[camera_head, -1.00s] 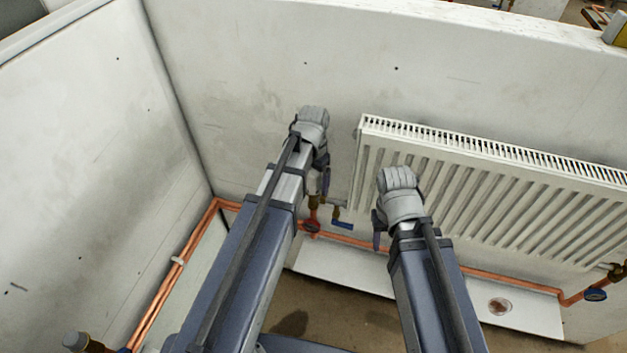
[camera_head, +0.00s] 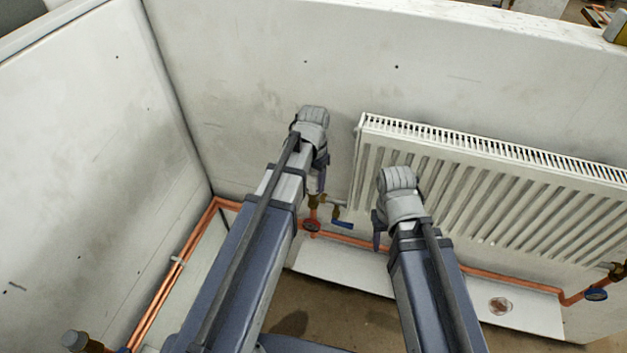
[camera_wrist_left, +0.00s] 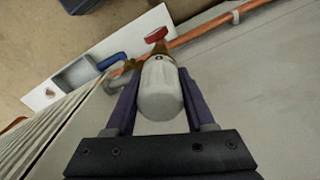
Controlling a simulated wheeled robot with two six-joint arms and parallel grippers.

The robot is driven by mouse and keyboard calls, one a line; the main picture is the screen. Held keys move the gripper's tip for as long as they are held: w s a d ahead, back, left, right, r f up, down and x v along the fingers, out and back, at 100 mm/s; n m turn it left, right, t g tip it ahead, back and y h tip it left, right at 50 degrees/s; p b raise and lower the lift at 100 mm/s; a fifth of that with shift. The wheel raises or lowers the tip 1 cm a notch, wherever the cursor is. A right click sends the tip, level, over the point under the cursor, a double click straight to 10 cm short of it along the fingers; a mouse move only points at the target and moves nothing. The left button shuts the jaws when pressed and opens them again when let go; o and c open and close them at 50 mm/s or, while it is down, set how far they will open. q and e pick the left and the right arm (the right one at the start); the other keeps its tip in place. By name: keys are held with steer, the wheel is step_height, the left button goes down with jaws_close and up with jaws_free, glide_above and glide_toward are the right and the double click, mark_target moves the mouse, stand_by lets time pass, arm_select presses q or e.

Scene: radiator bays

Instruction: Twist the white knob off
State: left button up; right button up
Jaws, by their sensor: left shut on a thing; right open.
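The white knob (camera_wrist_left: 160,92) shows in the left wrist view between the two purple fingers of my left gripper (camera_wrist_left: 162,100), which is shut on it. It sits on a brass valve body (camera_wrist_left: 158,50) on the copper pipework. In the head view my left gripper (camera_head: 322,180) is beside the radiator's left end, and my wrist hides the knob there. My right gripper (camera_head: 378,230) is in front of the radiator, apart from the valve; its fingers are mostly hidden behind the wrist.
A white ribbed radiator (camera_head: 480,190) hangs on the wall to the right. A blue lever (camera_head: 342,224) and a red handwheel (camera_wrist_left: 156,34) are close to the valve. Copper pipe (camera_head: 350,241) runs low along the wall above a white board (camera_head: 340,268).

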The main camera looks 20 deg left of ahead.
arm_select(q)
jaws_close()
steer(key=shift+f, duration=0.15)
steer(key=n, duration=0.5)
stand_by(0.4)
steer(key=shift+r, duration=0.3)
steer(key=shift+r+p, duration=0.35)
steer(key=shift+p, duration=0.15)
